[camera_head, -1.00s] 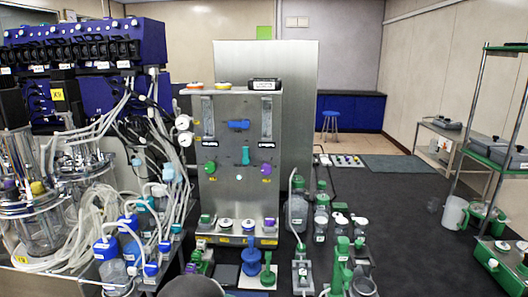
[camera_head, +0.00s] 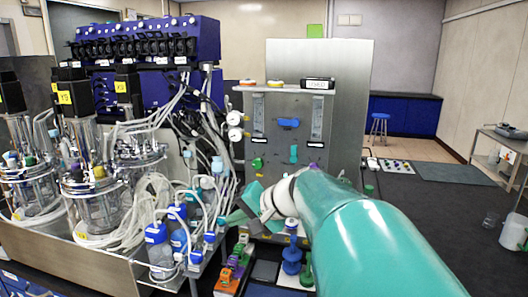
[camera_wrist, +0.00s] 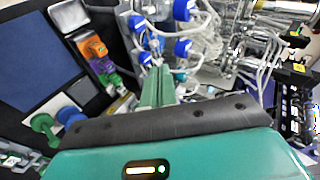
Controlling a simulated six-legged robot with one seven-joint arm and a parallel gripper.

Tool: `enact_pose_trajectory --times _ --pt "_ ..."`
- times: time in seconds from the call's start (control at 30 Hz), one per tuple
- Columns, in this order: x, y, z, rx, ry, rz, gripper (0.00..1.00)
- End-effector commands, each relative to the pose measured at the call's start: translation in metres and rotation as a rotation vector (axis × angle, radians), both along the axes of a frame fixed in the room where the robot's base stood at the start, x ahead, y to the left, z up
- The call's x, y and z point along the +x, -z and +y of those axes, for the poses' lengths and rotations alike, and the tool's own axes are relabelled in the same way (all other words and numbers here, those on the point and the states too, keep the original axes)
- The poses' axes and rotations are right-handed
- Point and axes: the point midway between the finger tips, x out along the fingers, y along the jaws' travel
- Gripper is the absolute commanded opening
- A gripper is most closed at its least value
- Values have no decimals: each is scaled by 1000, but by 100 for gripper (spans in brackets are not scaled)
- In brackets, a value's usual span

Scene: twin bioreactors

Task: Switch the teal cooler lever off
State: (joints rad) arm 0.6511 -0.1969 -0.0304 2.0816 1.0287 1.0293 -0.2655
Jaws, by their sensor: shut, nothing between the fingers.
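The steel panel (camera_head: 270,103) stands upright in the middle of the head view. The small teal lever (camera_head: 293,153) is low on its front and points up and down. A blue lever (camera_head: 288,123) above it lies level. My gripper (camera_head: 238,215) is in front of the panel's lower left, below and left of the teal lever and apart from it. In the wrist view its two teal fingers (camera_wrist: 158,86) are together with nothing between them. The teal lever cannot be made out in the wrist view. My arm hides the panel's lower right.
A green knob (camera_head: 257,163) sits left of the teal lever, and a purple knob (camera_head: 315,168) is partly hidden at its right. Blue-capped bottles (camera_head: 157,235) and hoses crowd the left near my gripper. Glass vessels (camera_head: 92,200) stand farther left. Dark floor is open at right.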

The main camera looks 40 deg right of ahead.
Motion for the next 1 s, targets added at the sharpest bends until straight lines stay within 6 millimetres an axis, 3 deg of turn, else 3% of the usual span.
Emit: enact_pose_trajectory --times 0.03,0.1,0.2,0.3,0.4,0.53,0.87,1.0 --pt "10 -7 -45 71 91 -53 0" --pt "17 -21 -105 157 205 -152 0" --pt "12 -38 -192 251 362 -300 0" --pt "-6 -50 -264 306 489 -432 0" --pt "-24 -58 -311 330 570 -523 0" --pt "-35 -62 -334 341 611 -571 0" --pt "-33 -62 -332 342 610 -572 0" --pt "-22 -62 -333 344 608 -572 0"
